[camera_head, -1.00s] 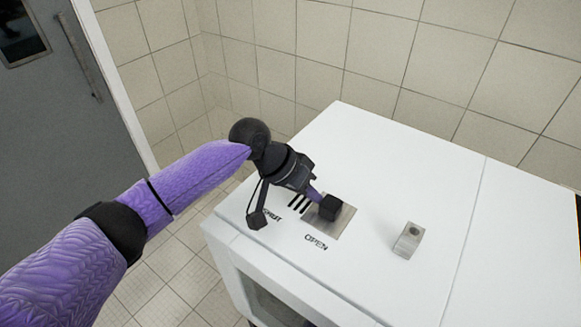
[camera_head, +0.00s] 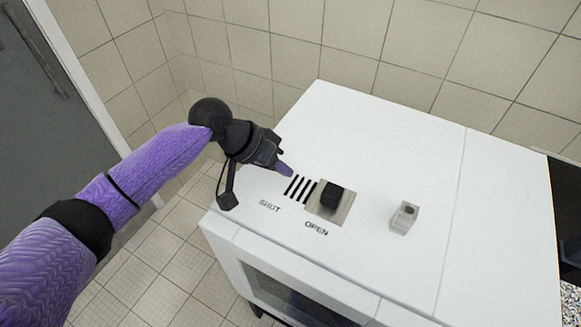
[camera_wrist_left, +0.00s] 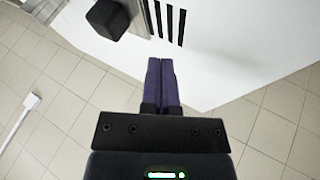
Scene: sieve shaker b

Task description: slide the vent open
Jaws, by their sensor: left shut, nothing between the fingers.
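The vent's metal slide plate (camera_head: 341,212) with its black knob (camera_head: 332,195) sits on the white machine top, above the word OPEN. Several black vent slots (camera_head: 300,188) show uncovered to the left of the plate, near the word SHUT. The knob (camera_wrist_left: 108,18) and the slots (camera_wrist_left: 168,20) also show in the left wrist view. My left gripper (camera_head: 287,170) is shut and empty, just left of and behind the slots, apart from the knob. Its closed purple fingers (camera_wrist_left: 161,82) point toward the machine in the left wrist view. My right gripper is not in view.
A small metal block (camera_head: 404,218) with a dark spot on top stands on the machine top (camera_head: 400,155) to the right of the plate. Tiled walls (camera_head: 420,50) rise behind.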

